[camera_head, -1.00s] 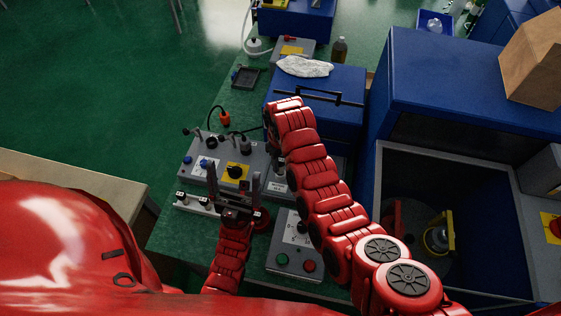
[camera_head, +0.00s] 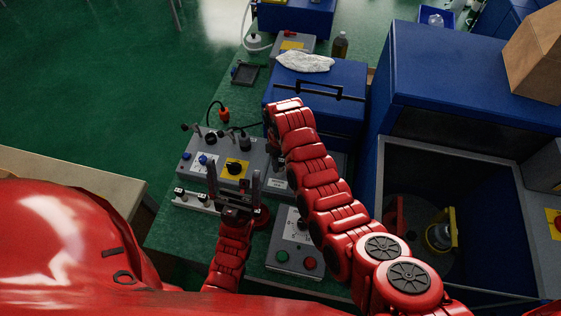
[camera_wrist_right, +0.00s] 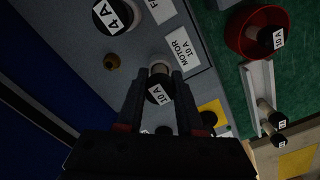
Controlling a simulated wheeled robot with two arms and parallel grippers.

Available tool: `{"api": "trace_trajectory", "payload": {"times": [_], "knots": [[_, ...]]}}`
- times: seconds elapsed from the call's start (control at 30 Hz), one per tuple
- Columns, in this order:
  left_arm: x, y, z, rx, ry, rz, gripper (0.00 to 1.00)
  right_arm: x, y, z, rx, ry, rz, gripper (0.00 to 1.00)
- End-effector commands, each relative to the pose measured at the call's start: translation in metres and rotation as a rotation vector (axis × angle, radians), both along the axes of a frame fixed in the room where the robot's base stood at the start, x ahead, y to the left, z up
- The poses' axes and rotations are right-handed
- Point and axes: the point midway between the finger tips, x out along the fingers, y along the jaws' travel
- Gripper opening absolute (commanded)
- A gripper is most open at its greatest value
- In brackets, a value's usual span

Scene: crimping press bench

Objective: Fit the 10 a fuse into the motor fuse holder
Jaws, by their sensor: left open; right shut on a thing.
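In the right wrist view, the 10 A fuse (camera_wrist_right: 159,93), with a black cap and a pale body, is between the fingers of my right gripper (camera_wrist_right: 157,88), which is shut on it. Its far end points at the panel beside the label "MOTOR 10 A" (camera_wrist_right: 183,49). The motor fuse holder is mostly hidden behind the fuse, and I cannot tell whether the fuse is inside it. In the head view, my right arm hides the right gripper and this fuse. My left gripper (camera_head: 234,180) is open and empty, in front of the grey fuse panel (camera_head: 258,155).
A red bowl (camera_wrist_right: 236,36) holds another 10 A fuse (camera_wrist_right: 265,38). A rail (camera_wrist_right: 256,92) carries fuses. A button box (camera_head: 282,258) stands at the bench front.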

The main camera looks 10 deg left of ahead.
Motion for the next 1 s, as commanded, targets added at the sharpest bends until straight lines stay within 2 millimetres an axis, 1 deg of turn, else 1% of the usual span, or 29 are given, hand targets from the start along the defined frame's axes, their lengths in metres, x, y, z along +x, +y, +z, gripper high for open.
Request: {"api": "trace_trajectory", "payload": {"times": [0.2,0.23,0.4,0.77,0.93,0.97,1.0], "knots": [[0.000,0.000,-0.004,0.000,0.000,0.000,0.95,0.000,0.000,-0.006,0.000,0.000,0.000,0.00],[0.000,0.000,-0.003,0.000,0.000,0.000,0.95,0.000,0.000,-0.005,0.000,0.000,0.000,0.41],[0.000,0.000,-0.003,0.000,0.000,0.000,0.95,0.000,0.000,-0.005,0.001,-0.001,0.000,0.71],[0.000,0.000,-0.005,0.000,0.000,0.000,0.95,0.001,0.000,-0.002,0.001,-0.002,0.000,0.71],[0.000,0.000,-0.013,0.000,0.000,0.000,0.95,0.001,0.001,0.014,0.003,-0.005,0.000,0.71],[0.000,0.000,-0.015,0.000,0.000,0.000,0.95,0.001,0.001,0.019,0.004,-0.004,0.000,0.71],[0.000,0.000,-0.017,0.000,0.000,0.000,0.95,0.002,0.002,0.029,0.007,-0.009,0.000,0.71]]}}
